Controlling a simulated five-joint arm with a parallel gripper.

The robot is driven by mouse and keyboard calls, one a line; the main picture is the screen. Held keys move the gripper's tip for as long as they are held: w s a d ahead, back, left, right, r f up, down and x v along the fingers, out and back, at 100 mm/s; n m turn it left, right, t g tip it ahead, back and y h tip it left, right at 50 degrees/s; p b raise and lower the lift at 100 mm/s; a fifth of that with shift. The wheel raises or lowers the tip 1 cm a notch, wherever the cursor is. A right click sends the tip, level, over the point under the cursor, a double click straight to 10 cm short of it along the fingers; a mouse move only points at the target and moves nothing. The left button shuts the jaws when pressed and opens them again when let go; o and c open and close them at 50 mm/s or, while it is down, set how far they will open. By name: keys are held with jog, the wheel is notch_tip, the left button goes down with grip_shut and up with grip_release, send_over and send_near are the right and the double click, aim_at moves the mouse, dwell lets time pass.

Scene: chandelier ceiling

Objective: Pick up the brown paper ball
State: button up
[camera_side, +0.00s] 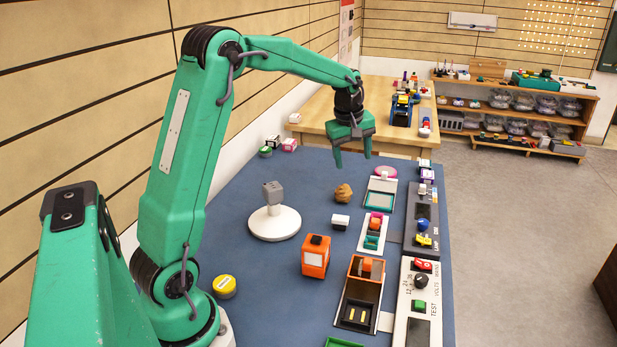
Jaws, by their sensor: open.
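The brown paper ball (343,193) is a small crumpled tan lump. It lies on the blue work surface (262,297), near its far part. My green gripper (353,162) points down with its two fingers apart and nothing between them. In the picture it is just above the ball, and the ball shows below the fingertips. The exact height of the gripper over the surface is hard to tell.
A white round base with a grey block (274,224) stands left of the ball. A white-and-black block (340,222) is just in front. A teal-framed tray (380,198) and a pink disc (383,173) lie to the right. An orange block (315,258) stands nearer.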

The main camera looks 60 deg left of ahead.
aim_at(344, 187)
jog(key=w+a+f+n, duration=0.1)
jog(key=a+f+n, duration=0.1)
jog(key=a+f, duration=0.1)
jog(key=w+a+f+n, duration=0.2)
jog(key=a+f, duration=0.2)
jog(key=w+a+f+n+g, duration=0.1)
jog(key=a+f+n, duration=0.1)
jog(key=a+f, duration=0.1)
jog(key=shift+w+a+f, duration=0.15)
jog(key=shift+w+f, duration=0.1)
jog(key=shift+f, duration=0.45)
jog(key=shift+w+a+f, duration=0.1)
jog(key=shift+w+f, duration=0.05)
jog(key=shift+f, duration=1.1)
jog(key=shift+f, duration=0.1)
jog(key=shift+w+a+f, duration=0.1)
jog(key=shift+w+f, duration=0.15)
jog(key=shift+f, duration=1)
jog(key=shift+w+a+f, duration=0.1)
jog(key=shift+w+f, duration=0.1)
jog(key=shift+f, duration=1)
jog(key=shift+c, duration=0.2)
jog(key=c, duration=0.7)
